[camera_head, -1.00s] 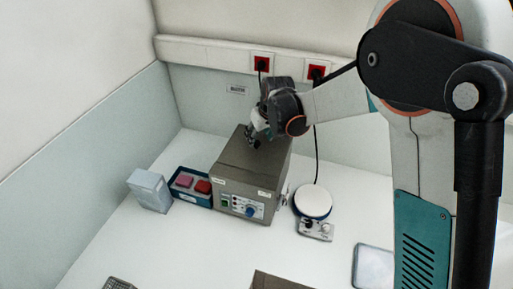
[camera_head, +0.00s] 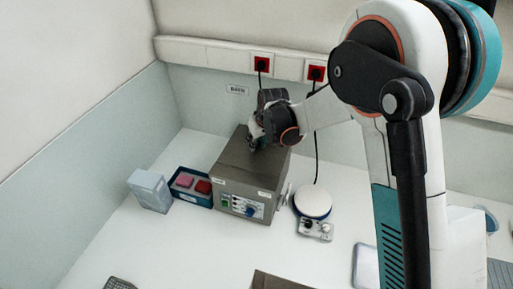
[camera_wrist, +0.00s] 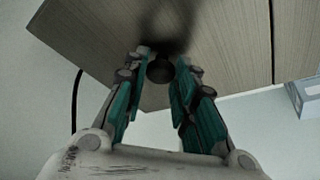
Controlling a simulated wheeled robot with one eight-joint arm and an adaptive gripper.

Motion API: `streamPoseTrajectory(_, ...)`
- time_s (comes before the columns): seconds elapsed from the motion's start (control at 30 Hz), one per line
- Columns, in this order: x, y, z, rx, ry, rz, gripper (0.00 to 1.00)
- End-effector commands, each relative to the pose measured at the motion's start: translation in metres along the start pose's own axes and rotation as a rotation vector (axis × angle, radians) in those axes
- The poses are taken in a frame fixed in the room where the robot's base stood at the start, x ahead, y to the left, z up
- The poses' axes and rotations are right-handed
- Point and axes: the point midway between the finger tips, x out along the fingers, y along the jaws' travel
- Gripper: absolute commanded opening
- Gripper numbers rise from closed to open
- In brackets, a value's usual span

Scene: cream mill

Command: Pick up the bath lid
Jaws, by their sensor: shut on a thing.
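The water bath (camera_head: 240,203) is a grey-brown box with a green switch and blue knob on its front panel. Its flat grey-brown lid (camera_head: 236,160) lies on top, with no clear gap in the head view. In the wrist view the lid (camera_wrist: 110,35) fills the upper part, with a round black knob (camera_wrist: 160,69) between the teal fingers. My gripper (camera_head: 256,146) is at the top of the bath in the head view. In the wrist view my gripper (camera_wrist: 161,75) is shut on the lid's knob. My gripper hides the knob in the head view.
A blue tray (camera_head: 190,197) with pink and red blocks and a pale box (camera_head: 150,190) stand left of the bath. A round white-topped device (camera_head: 313,203) stands close on its right. A brown object (camera_head: 275,281) is at the front edge. Wall sockets (camera_head: 263,64) with cables are behind.

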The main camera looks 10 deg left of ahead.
Motion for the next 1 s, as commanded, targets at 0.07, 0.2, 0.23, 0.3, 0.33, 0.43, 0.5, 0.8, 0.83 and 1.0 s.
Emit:
streamPoseTrajectory(0.07, 0.0, 0.0, 0.0, 0.0, 0.0, 0.0, 0.04)
streamPoseTrajectory(0.2, -0.002, 0.0, -0.001, 0.0, 0.0, 0.0, 0.04)
streamPoseTrajectory(0.23, -0.003, 0.0, -0.001, 0.0, 0.0, 0.0, 0.04)
streamPoseTrajectory(0.3, -0.006, 0.0, -0.003, 0.0, 0.0, 0.0, 0.04)
streamPoseTrajectory(0.33, -0.009, 0.0, -0.003, 0.0, 0.0, 0.0, 0.04)
streamPoseTrajectory(0.43, -0.019, 0.0, -0.008, 0.0, 0.0, 0.0, 0.04)
streamPoseTrajectory(0.5, -0.029, 0.0, -0.012, 0.0, 0.0, 0.0, 0.04)
streamPoseTrajectory(0.8, -0.099, 0.0, -0.041, 0.0, 0.0, 0.0, 0.04)
streamPoseTrajectory(0.83, -0.107, 0.0, -0.043, 0.0, 0.0, 0.0, 0.04)
streamPoseTrajectory(1.0, -0.142, 0.0, -0.059, 0.0, 0.0, 0.0, 0.04)
